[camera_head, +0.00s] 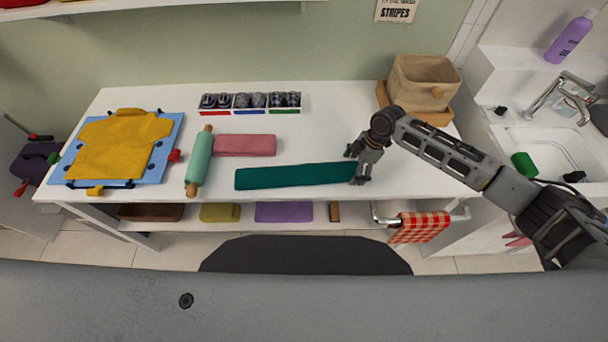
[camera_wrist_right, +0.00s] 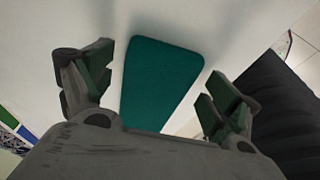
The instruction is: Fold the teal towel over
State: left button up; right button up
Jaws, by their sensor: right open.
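The teal towel (camera_head: 290,176) lies flat as a long narrow strip near the front edge of the white table. My right gripper (camera_head: 354,166) is at the towel's right end, in from the right. In the right wrist view the teal towel (camera_wrist_right: 160,82) shows between the two spread fingers of the right gripper (camera_wrist_right: 160,95), with no finger closed on it. The gripper hides the towel's right end in the head view. I cannot tell how far above the towel the fingertips are. My left gripper is not in view.
A pink folded cloth (camera_head: 246,145) and a mint rolling pin (camera_head: 200,160) lie left of the towel's far side. A yellow shirt (camera_head: 120,143) lies on a blue board (camera_head: 165,155). A tan bin (camera_head: 425,80) stands back right. A checked cloth (camera_head: 420,227) hangs in front.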

jog(key=shift+f, duration=0.6)
dwell(0.4)
jog(key=shift+s, duration=0.1)
jog(key=c, duration=0.3)
jog(key=shift+f, duration=0.1)
dwell(0.4)
jog(key=shift+a+r+p, duration=0.1)
jog(key=shift+r+p, duration=0.5)
jog(key=shift+p, duration=0.1)
jog(key=shift+c, duration=1.4)
jog(key=shift+a+r+h+p, duration=0.1)
jog(key=shift+r+h+p, duration=0.9)
jog(key=shift+r+p, duration=0.8)
jog(key=shift+f, duration=0.3)
jog(key=shift+a+r+h+p, duration=0.2)
jog(key=shift+r+h+p, duration=0.1)
jog(key=shift+r+p, duration=0.5)
jog(key=shift+a+r+h+p, duration=0.25)
jog(key=shift+r+p, duration=0.3)
jog(key=shift+p, duration=0.4)
